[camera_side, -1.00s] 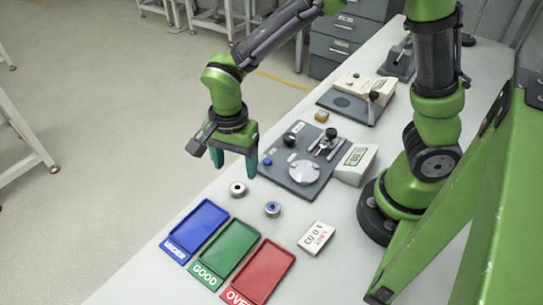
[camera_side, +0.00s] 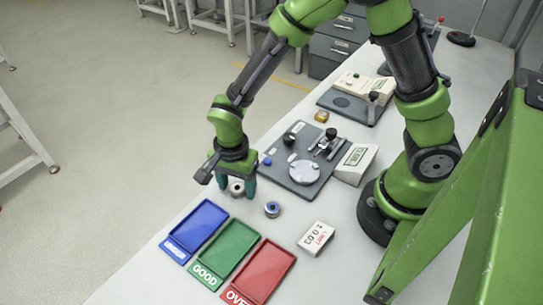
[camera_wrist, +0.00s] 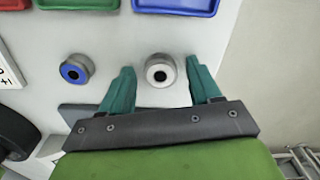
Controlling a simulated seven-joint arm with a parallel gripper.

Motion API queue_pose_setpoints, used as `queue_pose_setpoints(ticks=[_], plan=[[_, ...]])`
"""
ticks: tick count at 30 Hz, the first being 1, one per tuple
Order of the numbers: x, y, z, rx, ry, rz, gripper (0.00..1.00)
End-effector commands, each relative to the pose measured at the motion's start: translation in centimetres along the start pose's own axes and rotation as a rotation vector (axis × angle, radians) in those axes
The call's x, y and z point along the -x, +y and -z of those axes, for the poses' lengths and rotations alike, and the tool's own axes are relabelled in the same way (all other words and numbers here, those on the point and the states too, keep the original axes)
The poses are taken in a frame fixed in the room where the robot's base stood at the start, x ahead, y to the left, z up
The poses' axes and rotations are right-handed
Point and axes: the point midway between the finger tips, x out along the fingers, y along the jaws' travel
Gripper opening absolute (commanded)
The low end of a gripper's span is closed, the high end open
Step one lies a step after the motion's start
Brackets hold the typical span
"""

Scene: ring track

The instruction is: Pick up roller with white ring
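The roller with the white ring (camera_side: 237,188) stands on the white table behind the blue tray. In the wrist view it (camera_wrist: 160,71) shows its white ring around a dark hole. My gripper (camera_side: 237,189) is open, with one teal finger on each side of this roller. In the wrist view the fingers (camera_wrist: 160,84) are apart and the roller lies between their tips, a little nearer the right finger; I cannot tell whether they touch it. A second roller with a blue ring (camera_side: 272,209) stands to the right, outside the fingers; it also shows in the wrist view (camera_wrist: 75,70).
Blue (camera_side: 199,226), green (camera_side: 229,248) and red (camera_side: 264,273) trays lie in front. A small white display box (camera_side: 316,238) is at right. A dark gauge plate (camera_side: 300,171) with a metal disc lies behind the rollers.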

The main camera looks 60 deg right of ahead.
Motion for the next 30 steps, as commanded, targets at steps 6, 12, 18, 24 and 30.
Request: queue_pose_setpoints(ticks=[6,12,18,24,30], plan=[[0.0,0.0,0.0,0.000,0.000,0.000,0.28],[0.1,0.0,0.0,0.001,0.000,0.001,0.05],[0.3,-0.1,0.0,0.001,0.000,0.003,0.05],[3.2,-0.2,-0.1,0.001,-0.001,0.008,0.05],[7.3,-0.2,0.0,0.002,-0.001,0.008,0.05]])
